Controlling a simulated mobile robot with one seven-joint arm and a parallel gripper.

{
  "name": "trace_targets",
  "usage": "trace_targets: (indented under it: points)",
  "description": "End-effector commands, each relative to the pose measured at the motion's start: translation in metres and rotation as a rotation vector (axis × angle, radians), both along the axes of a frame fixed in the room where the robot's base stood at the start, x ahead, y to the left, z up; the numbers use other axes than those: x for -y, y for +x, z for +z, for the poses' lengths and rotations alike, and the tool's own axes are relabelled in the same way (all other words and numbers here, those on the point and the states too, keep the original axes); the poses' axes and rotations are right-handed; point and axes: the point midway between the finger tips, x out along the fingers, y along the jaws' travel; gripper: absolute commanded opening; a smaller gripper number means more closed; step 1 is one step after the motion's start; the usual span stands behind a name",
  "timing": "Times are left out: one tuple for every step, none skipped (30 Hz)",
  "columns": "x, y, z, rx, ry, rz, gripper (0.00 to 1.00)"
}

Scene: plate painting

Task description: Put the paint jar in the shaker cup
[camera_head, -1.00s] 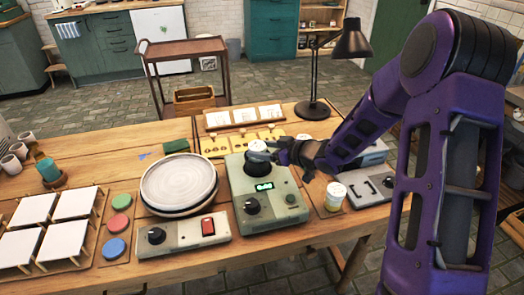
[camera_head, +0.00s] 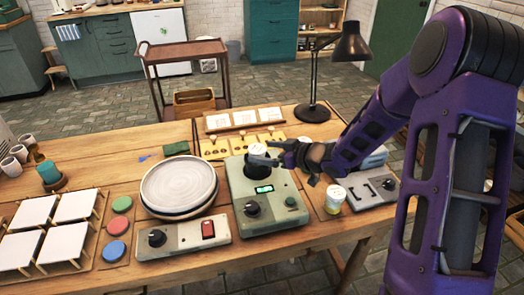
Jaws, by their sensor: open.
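The shaker (camera_head: 266,205) is a grey-green machine with a lit green display and a black knob, at the middle of the table. Its dark cup (camera_head: 238,171) is on top at the back. A white-topped paint jar (camera_head: 257,149) is at the cup, upright; its lower part is hidden, so I cannot tell how deep it sits. My gripper (camera_head: 268,152) is open just right of the jar's top, with its fingers pointing left; whether they touch it is unclear. A second jar (camera_head: 334,197), white-lidded with a yellowish lower part, stands right of the shaker.
A round plate (camera_head: 179,185) rests on a wheel left of the shaker, behind a control box (camera_head: 183,238) with a red switch. A grey device (camera_head: 370,189) is on the right. A black lamp (camera_head: 314,110) stands behind. White tiles (camera_head: 75,206) and coloured discs lie left.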

Motion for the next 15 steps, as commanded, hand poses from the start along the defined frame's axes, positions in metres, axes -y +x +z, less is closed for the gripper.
trace_targets:
  points:
    - [0.009, -0.006, 0.007, 0.001, -0.001, -0.003, 0.96]
    - [0.014, -0.01, 0.01, 0.0, 0.0, -0.004, 0.96]
    - [0.021, -0.015, 0.013, 0.001, -0.001, -0.005, 0.96]
    - [0.025, -0.019, 0.016, 0.0, -0.001, -0.003, 0.96]
    - [0.031, -0.023, 0.019, 0.0, 0.0, -0.005, 0.96]
    - [0.037, -0.028, 0.021, 0.0, -0.001, -0.004, 0.96]
    - [0.041, -0.032, 0.024, 0.0, -0.001, -0.004, 0.96]
    - [0.046, -0.035, 0.026, 0.001, -0.001, -0.005, 0.96]
    - [0.051, -0.04, 0.029, 0.001, -0.001, -0.003, 0.96]
    - [0.054, -0.043, 0.031, 0.0, 0.0, -0.003, 0.96]
    - [0.058, -0.046, 0.032, 0.0, 0.0, -0.003, 0.96]
    - [0.062, -0.049, 0.034, 0.001, -0.001, -0.003, 0.96]
    - [0.064, -0.051, 0.036, 0.0, 0.0, -0.003, 0.96]
    - [0.066, -0.053, 0.036, 0.0, 0.0, -0.002, 0.96]
    - [0.069, -0.055, 0.037, 0.0, 0.0, -0.001, 0.96]
